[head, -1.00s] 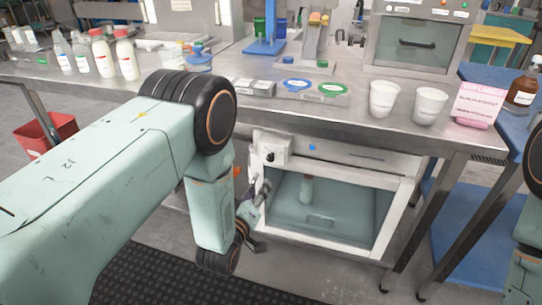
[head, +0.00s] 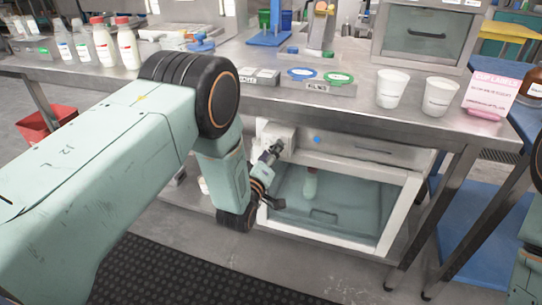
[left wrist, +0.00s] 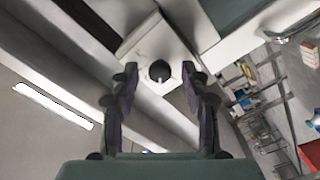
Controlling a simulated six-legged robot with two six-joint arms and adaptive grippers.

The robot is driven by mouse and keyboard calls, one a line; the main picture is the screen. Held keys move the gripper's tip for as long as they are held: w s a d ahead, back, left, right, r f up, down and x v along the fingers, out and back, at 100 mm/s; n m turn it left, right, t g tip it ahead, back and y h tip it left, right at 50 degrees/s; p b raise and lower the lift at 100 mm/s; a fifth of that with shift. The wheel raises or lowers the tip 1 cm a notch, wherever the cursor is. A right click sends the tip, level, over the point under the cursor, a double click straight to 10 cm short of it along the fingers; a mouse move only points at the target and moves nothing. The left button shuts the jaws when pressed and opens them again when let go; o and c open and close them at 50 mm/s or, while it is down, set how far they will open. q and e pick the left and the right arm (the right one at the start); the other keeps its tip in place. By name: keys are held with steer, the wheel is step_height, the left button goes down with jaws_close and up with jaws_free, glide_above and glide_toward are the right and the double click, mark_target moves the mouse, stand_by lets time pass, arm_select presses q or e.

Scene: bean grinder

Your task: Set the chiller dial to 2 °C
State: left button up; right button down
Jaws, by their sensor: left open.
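The chiller (head: 400,205) is a white-framed box with a glass front under the steel bench. Its dial box is at the upper left of the frame (head: 283,133). In the left wrist view the dial (left wrist: 159,70) is a round black knob on a white square plate (left wrist: 150,40). My left gripper (left wrist: 160,82) is open, with one finger on each side of the dial; I cannot tell whether they touch it. In the head view my left gripper (head: 272,152) is at the dial box and hides the dial. The temperature marks are too small to read. My right gripper is not in view.
The bench edge (head: 330,108) overhangs the chiller. White cups (head: 391,88), a pink label stand (head: 490,95) and bottles (head: 103,45) stand on the bench. A bottle (head: 310,184) is inside the chiller. A table leg (head: 440,210) is at the right.

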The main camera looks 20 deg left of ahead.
arm_select(q)
steer(key=shift+w, duration=0.2)
steer(key=shift+c, duration=0.3)
jaws_close()
